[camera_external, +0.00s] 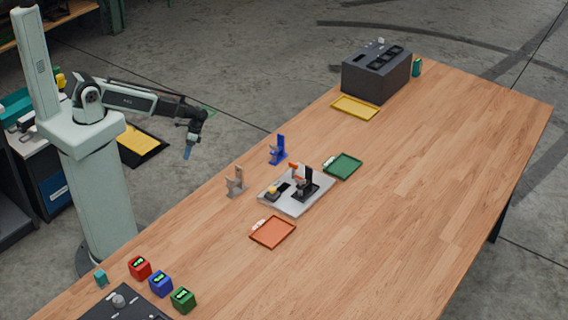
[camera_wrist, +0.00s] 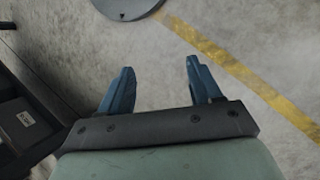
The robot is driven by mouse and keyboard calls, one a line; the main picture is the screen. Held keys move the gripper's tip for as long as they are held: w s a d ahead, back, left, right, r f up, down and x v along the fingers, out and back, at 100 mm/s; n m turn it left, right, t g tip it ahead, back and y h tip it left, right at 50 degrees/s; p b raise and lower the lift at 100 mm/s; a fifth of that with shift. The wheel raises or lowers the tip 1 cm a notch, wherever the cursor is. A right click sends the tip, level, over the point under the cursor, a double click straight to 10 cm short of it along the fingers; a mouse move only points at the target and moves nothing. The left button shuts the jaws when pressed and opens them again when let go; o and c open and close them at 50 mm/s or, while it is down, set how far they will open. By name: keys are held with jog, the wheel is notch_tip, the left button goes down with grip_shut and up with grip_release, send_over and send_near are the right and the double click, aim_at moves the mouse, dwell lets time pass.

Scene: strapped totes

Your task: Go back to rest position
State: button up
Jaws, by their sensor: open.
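My gripper (camera_external: 188,152) hangs at the end of my raised arm in the external view, to the left of the wooden table's near-left edge and over the concrete floor. In the wrist view my gripper (camera_wrist: 158,85) shows two blue fingers spread apart. Nothing is between them, only grey floor behind. The gripper touches nothing.
The wooden table (camera_external: 440,150) carries a grey fixture tray (camera_external: 297,207), orange (camera_external: 273,232), green (camera_external: 343,167) and yellow (camera_external: 355,108) trays, and a dark box (camera_external: 376,75). The table's right side is clear.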

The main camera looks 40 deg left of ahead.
jog(key=s+a+f+n, duration=0.1)
jog(key=s+a+n, duration=0.2)
jog(key=s, duration=0.4)
jog(key=s+a+f+n, duration=0.1)
jog(key=s+a+n, duration=0.2)
jog(key=s+a, duration=0.2)
jog(key=s+a+f+n+g, duration=0.1)
jog(key=s+a+n, duration=0.3)
jog(key=s, duration=0.6)
jog(key=shift+s+f+h, duration=0.25)
jog(key=shift+f+h, duration=0.15)
jog(key=shift+f, duration=0.1)
